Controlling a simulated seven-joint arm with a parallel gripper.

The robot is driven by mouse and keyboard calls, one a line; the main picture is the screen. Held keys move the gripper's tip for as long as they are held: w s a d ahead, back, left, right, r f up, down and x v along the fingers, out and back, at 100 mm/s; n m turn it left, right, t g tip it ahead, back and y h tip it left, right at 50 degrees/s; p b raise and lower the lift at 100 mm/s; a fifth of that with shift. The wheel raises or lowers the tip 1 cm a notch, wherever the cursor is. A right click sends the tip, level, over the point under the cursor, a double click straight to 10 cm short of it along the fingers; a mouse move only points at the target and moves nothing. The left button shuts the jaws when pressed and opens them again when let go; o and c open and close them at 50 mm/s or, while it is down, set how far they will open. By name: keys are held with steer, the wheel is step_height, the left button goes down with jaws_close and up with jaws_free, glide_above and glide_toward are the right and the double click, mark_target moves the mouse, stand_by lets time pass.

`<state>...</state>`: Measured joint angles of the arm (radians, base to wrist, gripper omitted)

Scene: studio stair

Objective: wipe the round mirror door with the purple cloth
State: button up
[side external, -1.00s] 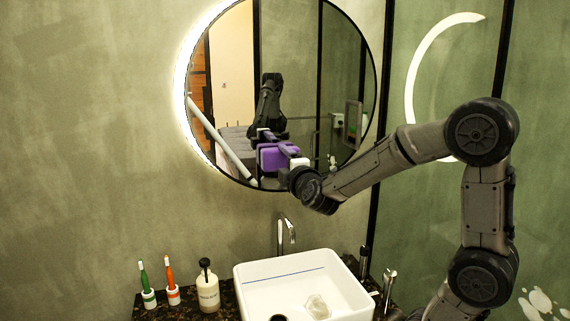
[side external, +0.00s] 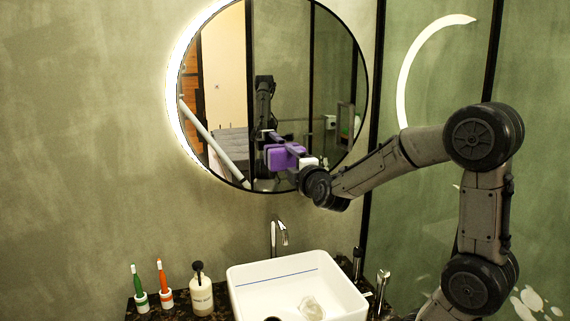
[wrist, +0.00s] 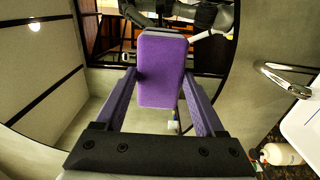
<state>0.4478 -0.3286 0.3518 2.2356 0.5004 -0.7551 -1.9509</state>
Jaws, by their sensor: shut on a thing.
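The round mirror door (side external: 225,70) hangs on the wall above the sink, with a lit rim along its left side. My gripper (side external: 298,162) is in front of its lower right part. It is shut on the purple cloth (side external: 281,158), which looks like a thick folded pad. In the wrist view the cloth (wrist: 161,60) sits between the two fingers of my gripper (wrist: 160,85). The mirror also shows in the wrist view (wrist: 105,85), behind the cloth. I cannot tell whether the cloth touches the glass. Part of the mirror's lower edge is hidden by my gripper.
A glass panel (side external: 430,90) with a black frame stands at right. The wall left of the mirror is clear.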

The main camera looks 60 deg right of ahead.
mark_target(274, 162)
steer(key=shift+w+d, duration=0.1)
steer(key=shift+d, duration=0.05)
steer(key=shift+w+a, duration=0.85)
steer(key=shift+w, duration=0.1)
steer(key=shift+w+a, duration=0.2)
steer(key=shift+w, duration=0.05)
steer(key=shift+c, duration=0.5)
steer(key=shift+w+a, duration=0.35)
steer(key=shift+w, duration=0.05)
steer(key=shift+a, duration=0.1)
steer(key=shift+v, duration=2.95)
steer(key=shift+s, duration=0.1)
steer(key=shift+v, duration=1.45)
